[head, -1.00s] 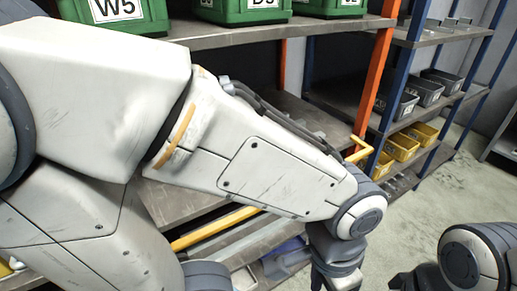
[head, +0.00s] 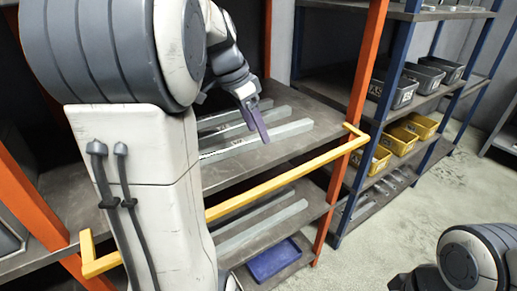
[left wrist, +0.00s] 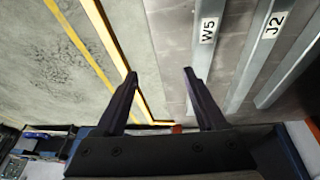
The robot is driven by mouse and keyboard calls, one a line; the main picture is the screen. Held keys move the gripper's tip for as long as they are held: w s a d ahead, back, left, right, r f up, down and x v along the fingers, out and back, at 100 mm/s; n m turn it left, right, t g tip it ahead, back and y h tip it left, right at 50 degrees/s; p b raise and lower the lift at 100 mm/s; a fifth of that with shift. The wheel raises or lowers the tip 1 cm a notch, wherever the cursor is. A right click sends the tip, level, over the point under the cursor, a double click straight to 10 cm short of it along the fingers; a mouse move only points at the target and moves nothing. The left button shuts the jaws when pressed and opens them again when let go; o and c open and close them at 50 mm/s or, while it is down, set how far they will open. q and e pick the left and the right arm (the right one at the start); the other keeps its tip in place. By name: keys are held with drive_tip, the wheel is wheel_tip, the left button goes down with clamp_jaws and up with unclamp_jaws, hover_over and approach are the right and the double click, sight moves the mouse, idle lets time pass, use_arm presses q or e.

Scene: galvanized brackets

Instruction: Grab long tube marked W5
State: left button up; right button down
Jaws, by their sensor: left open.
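The long grey tube marked W5 (left wrist: 204,60) lies in the left wrist view, its white label on top near the upper edge. It is the tube nearest the yellow rail. In the head view it appears to be the front tube (head: 270,138) on the upper visible shelf. My left gripper (head: 258,120) is above the tubes there, with a finger pointing down. In the left wrist view the gripper (left wrist: 159,76) is open and empty, its right finger close to W5 in the picture. My right gripper does not show; only part of that arm is visible.
A tube marked J2 (left wrist: 262,45) lies beside W5. The yellow rail (head: 290,175) runs along the shelf front, and an orange post (head: 357,85) stands right of the tubes. More tubes (head: 262,223) and a blue tray (head: 273,260) are below.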

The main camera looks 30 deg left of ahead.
use_arm(q)
approach(238, 142)
drive_tip(key=shift+d+f+t+b, duration=0.45)
drive_tip(key=shift+d+f, duration=0.1)
drive_tip(key=shift+f, duration=0.15)
drive_tip(key=shift+a+f, duration=0.15)
drive_tip(key=shift+a, duration=0.05)
drive_tip(key=x, duration=0.7)
drive_tip(key=shift+s+a+f+b, duration=0.1)
drive_tip(key=shift+a+b, duration=0.1)
drive_tip(key=shift+b, duration=0.2)
clamp_jaws()
